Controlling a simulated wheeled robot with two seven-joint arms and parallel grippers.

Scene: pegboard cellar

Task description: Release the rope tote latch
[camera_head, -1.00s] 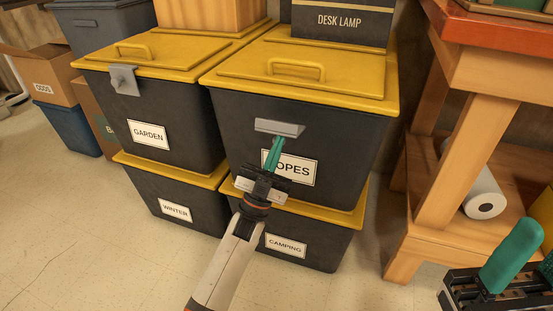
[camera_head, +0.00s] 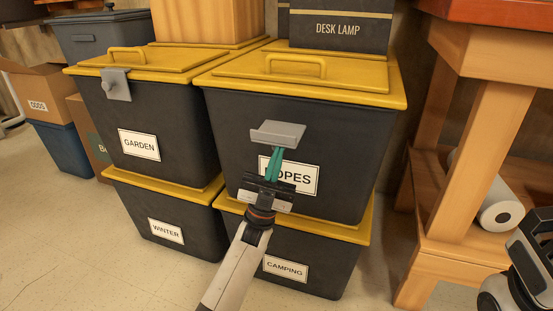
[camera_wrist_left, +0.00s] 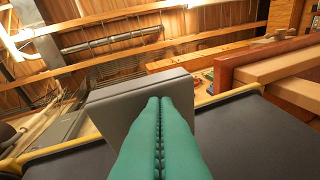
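The ROPES tote (camera_head: 310,172) is dark with a yellow lid (camera_head: 330,68) and stands on the CAMPING tote. Its grey latch (camera_head: 278,133) sits on the front wall below the lid rim, its plate sticking outward and clear of the rim. My left gripper (camera_head: 274,152) has green fingers, pressed together and empty, right under the latch plate. In the left wrist view the shut fingers (camera_wrist_left: 158,105) overlap the grey plate (camera_wrist_left: 135,108); I cannot tell whether they touch it. At the right edge only part of my right arm shows, without fingers.
The GARDEN tote (camera_head: 160,112), left, has its latch (camera_head: 116,85) up over the lid rim. The WINTER (camera_head: 190,232) and CAMPING (camera_head: 325,272) totes stand below. A wooden bench (camera_head: 478,130) with a paper roll (camera_head: 500,212) is close on the right. The floor at front left is clear.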

